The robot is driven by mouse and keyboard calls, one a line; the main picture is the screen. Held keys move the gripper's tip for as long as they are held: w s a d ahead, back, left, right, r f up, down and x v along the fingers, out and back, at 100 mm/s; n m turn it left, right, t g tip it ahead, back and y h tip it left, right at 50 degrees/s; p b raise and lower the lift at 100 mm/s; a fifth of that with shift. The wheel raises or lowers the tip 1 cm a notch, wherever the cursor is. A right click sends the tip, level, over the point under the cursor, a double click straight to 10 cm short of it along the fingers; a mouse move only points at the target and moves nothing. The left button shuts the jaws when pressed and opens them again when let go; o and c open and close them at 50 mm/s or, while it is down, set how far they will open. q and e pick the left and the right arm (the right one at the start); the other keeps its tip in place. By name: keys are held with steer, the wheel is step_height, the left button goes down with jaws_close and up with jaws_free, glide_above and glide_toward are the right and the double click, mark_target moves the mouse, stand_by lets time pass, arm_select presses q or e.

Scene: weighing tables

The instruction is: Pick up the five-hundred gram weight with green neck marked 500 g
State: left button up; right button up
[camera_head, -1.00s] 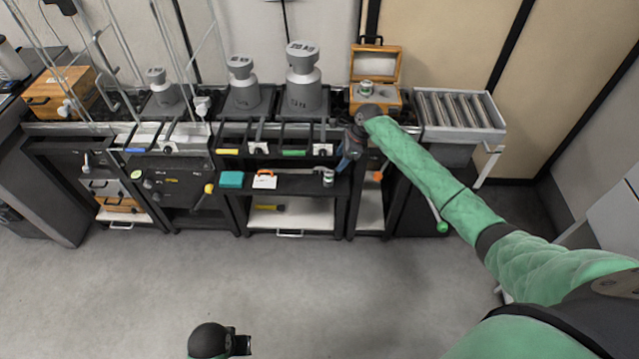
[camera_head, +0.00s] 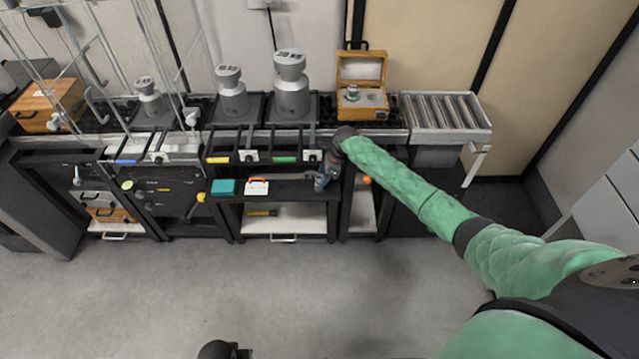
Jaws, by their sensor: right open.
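My right gripper (camera_head: 321,184) is open and points down over the black shelf at the right end of its top. In the earlier view a small weight with a green neck stands on this spot; now the gripper hides most or all of it, and I cannot tell whether they touch. Another small metal weight with a green neck (camera_head: 353,92) sits in the open wooden box (camera_head: 375,101) at the back. The marks on both are too small to read. Only a dark piece of my left arm shows at the bottom edge, without its fingers.
Large grey weights (camera_head: 291,95) stand along the back bench. A teal box (camera_head: 223,187) and a white-and-orange case (camera_head: 257,187) lie on the black shelf (camera_head: 287,191), left of the gripper. A roller conveyor (camera_head: 445,117) is at right. The floor in front is clear.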

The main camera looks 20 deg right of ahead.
jaws_close()
stand_by(0.5)
